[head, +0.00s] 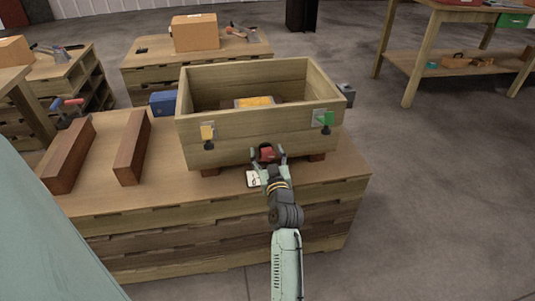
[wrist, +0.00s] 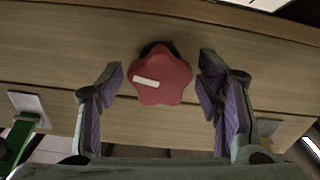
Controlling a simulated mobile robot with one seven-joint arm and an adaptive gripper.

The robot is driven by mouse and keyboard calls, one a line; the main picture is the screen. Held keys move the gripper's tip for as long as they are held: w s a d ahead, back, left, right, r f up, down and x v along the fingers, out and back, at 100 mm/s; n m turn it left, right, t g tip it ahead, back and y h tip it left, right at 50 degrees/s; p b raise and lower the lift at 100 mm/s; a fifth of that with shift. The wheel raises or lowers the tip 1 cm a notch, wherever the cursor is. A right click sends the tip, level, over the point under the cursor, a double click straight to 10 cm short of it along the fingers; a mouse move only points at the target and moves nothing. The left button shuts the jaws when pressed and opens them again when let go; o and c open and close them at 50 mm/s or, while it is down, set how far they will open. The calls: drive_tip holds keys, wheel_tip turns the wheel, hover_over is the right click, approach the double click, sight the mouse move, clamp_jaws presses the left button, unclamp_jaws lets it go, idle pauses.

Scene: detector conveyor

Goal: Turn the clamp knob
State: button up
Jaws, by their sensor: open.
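The clamp knob (wrist: 161,76) is red and star-shaped with a white mark on its face. It sits on the front wall of a wooden box, and in the head view the knob (head: 267,153) shows low on that wall, partly covered by my gripper (head: 268,157). In the wrist view my gripper (wrist: 161,90) is open, with one purple-padded finger on each side of the knob. Gaps show between the pads and the knob. The wooden box (head: 235,151) stands on wooden feet on a workbench (head: 100,205).
A yellow item (head: 255,102) lies inside the box. Two brown beams (head: 131,148) lie on the bench at left. A white label (head: 253,180) lies below my gripper.

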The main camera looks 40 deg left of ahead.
drive_tip(key=shift+c, duration=0.2)
drive_tip(key=c, duration=1.1)
drive_tip(key=shift+c, duration=0.2)
drive_tip(key=shift+m+p, duration=0.85)
drive_tip(key=shift+m, duration=2.05)
drive_tip(key=o, duration=1.2)
